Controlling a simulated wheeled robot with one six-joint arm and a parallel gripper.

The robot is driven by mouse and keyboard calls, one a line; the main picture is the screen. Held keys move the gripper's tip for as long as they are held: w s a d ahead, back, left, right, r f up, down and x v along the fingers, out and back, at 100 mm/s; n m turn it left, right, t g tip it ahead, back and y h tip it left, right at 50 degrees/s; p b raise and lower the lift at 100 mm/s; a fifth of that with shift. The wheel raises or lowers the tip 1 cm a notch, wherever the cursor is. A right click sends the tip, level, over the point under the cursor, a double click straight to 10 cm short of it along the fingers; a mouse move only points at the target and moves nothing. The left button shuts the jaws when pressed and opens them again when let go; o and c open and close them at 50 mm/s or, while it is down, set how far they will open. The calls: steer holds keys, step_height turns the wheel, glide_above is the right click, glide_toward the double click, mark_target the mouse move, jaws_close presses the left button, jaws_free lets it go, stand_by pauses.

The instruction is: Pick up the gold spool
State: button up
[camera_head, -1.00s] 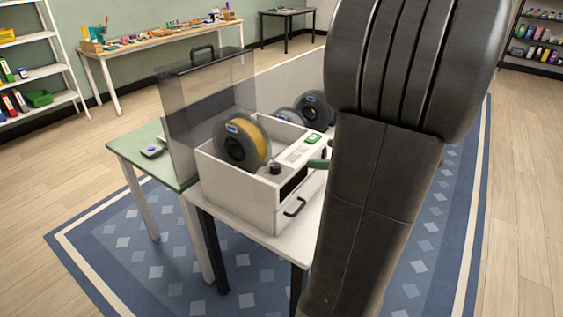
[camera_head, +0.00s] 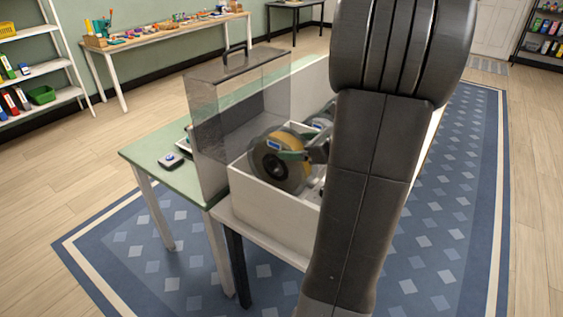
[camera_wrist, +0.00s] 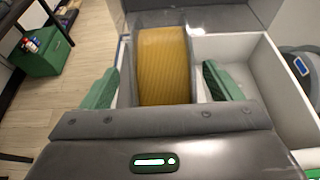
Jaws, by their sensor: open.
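The gold spool (camera_head: 268,168), with dark grey side discs and gold filament, stands upright in a white box (camera_head: 272,208) in the head view. In the wrist view the gold spool (camera_wrist: 163,62) fills the upper middle. My gripper (camera_wrist: 160,88) is open, with one green finger on each side of the spool. The fingers appear apart from its side discs. In the head view my gripper (camera_head: 306,153) is at the right of the spool, and my arm hides the right part of the box.
A clear lid panel (camera_head: 207,135) stands upright at the left of the box. Another dark spool shows in the wrist view at the right (camera_wrist: 303,65). A green table (camera_head: 150,150) with a small device (camera_head: 172,160) adjoins at the left. A patterned rug lies below.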

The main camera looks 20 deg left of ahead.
steer(key=x, duration=0.4)
steer(key=shift+w+d+r, duration=0.1)
steer(key=shift+r, duration=0.1)
jaws_close()
